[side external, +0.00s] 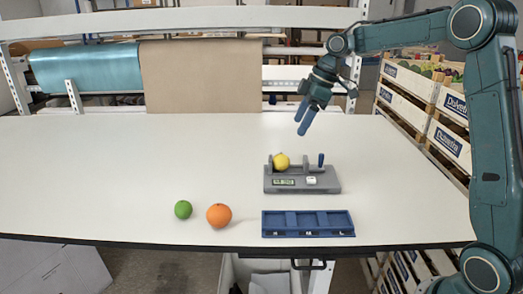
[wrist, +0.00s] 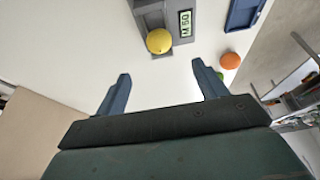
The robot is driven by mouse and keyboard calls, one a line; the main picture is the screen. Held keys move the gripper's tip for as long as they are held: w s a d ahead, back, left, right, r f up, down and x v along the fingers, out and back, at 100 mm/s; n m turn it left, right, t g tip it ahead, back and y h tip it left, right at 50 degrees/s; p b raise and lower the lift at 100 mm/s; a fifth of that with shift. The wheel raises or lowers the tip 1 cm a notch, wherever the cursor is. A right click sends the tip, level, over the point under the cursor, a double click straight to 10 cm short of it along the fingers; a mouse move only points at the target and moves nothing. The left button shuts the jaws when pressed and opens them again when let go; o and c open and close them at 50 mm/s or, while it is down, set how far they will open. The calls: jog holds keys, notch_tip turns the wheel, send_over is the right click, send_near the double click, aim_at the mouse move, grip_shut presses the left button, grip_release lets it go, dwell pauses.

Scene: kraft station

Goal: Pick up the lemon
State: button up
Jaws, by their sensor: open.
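The yellow lemon (side external: 281,161) sits on the left part of a grey device (side external: 325,182) with a small display and a blue-topped lever. In the wrist view the lemon (wrist: 159,41) lies on the grey device (wrist: 150,12), beyond my fingertips and roughly between their lines. My gripper (side external: 304,119) is above and behind the device in the side view, apart from the lemon. Its two blue fingers (wrist: 160,70) are spread in the wrist view with nothing between them.
A green lime (side external: 183,209) and an orange (side external: 219,215) lie on the white table (side external: 110,170), left of a blue compartment tray (side external: 307,231) near the front edge. Crates (side external: 420,105) stand at right. A brown paper sheet (side external: 200,80) hangs at the back. The table's left side is clear.

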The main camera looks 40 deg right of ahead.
aim_at(281, 159)
jog(key=shift+w+f, duration=0.1)
jog(key=shift+f, duration=0.05)
jog(key=shift+x, duration=4.2)
jog(key=shift+f, duration=0.1)
jog(key=shift+x, duration=2.5)
jog(key=c, duration=1.1)
